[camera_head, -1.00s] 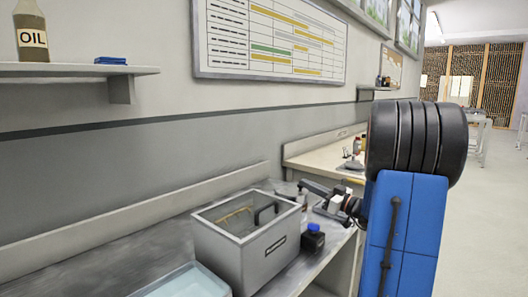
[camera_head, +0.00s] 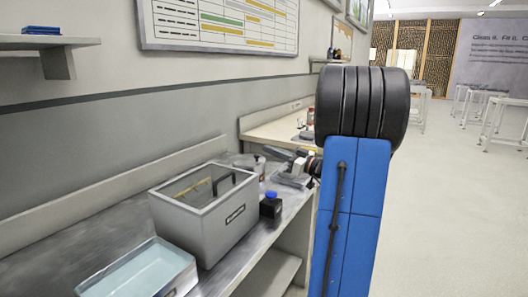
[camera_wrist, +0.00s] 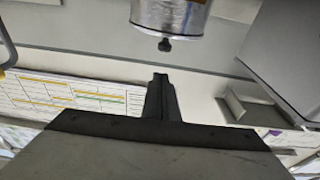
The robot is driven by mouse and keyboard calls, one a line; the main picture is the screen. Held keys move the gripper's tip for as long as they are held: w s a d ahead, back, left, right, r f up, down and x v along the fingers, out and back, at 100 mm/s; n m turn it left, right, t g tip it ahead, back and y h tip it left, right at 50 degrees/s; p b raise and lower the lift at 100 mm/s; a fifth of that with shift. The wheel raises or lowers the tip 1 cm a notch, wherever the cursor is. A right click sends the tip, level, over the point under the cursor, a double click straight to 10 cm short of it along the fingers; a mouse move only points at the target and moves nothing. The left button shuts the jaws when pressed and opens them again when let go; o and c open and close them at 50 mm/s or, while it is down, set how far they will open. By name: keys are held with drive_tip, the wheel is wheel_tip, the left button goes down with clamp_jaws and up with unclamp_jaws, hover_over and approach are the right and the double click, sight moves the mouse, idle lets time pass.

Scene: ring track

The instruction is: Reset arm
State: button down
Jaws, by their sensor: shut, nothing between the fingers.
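My gripper (camera_head: 272,153) is at the end of my arm, over the far end of the grey workbench (camera_head: 112,228), beyond the grey box. The wrist view shows the fingers (camera_wrist: 161,80) together, with nothing between them. In that view a shiny metal cylinder (camera_wrist: 170,15) with a dark knob is in front of the fingertips, apart from them. My blue upper arm and black joint hide part of the arm and the bench behind.
An open grey box (camera_head: 205,215), a shallow tray of pale liquid (camera_head: 140,270) and a dark bottle with a blue cap (camera_head: 270,206) stand on the bench. A wall shelf (camera_head: 60,42) is at upper left. The floor (camera_head: 450,200) at right is clear.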

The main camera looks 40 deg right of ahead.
drive_tip(key=f+v, duration=0.1)
drive_tip(key=v, duration=0.6)
drive_tip(key=shift+f, duration=0.3)
